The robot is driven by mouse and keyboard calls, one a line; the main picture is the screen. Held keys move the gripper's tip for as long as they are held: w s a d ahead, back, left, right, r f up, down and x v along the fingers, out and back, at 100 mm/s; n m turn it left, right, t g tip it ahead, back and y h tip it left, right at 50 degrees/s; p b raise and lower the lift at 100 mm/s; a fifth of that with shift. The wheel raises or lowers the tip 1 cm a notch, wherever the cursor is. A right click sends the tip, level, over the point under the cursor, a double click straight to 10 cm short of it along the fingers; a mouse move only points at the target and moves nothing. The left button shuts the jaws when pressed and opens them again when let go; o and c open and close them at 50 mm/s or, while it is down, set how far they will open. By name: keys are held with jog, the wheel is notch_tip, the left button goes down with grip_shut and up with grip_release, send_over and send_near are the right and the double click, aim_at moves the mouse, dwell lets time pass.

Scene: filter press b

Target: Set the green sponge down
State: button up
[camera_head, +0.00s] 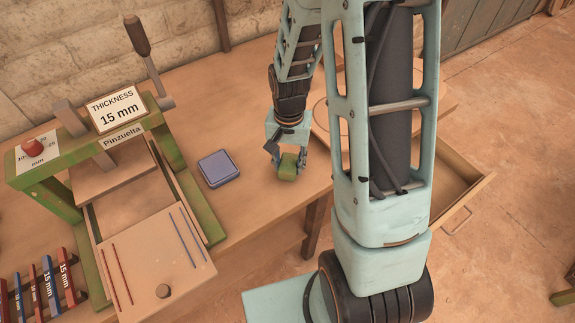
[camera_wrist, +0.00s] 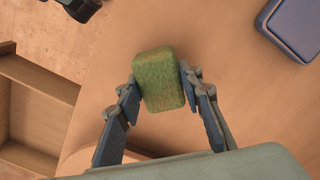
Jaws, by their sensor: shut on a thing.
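The green sponge (camera_head: 288,167) is a small rounded block between the fingers of my gripper (camera_head: 287,160), at the right part of the wooden table in the head view. In the wrist view the sponge (camera_wrist: 159,80) is upright in the picture, with the two dark fingers of my gripper (camera_wrist: 160,82) pressed on its left and right sides. The table top (camera_wrist: 235,75) lies beneath it. I cannot tell whether the sponge touches the table.
A blue-violet square box (camera_head: 218,168) lies left of my gripper. Further left stands a green-framed press (camera_head: 122,150) with a thickness sign (camera_head: 116,108). An open drawer (camera_head: 455,182) sticks out at the right. The table between box and gripper is clear.

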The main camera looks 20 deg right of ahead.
aim_at(289, 163)
jog(key=shift+f, duration=0.65)
jog(key=shift+s, duration=0.1)
jog(key=shift+f+b, duration=0.25)
jog(key=shift+b, duration=0.15)
jog(key=o, duration=1)
jog(key=shift+r, duration=0.1)
jog(key=shift+r, duration=0.1)
notch_tip(289, 163, up, 12)
jog(key=shift+r+p, duration=0.1)
jog(key=shift+p, duration=0.6)
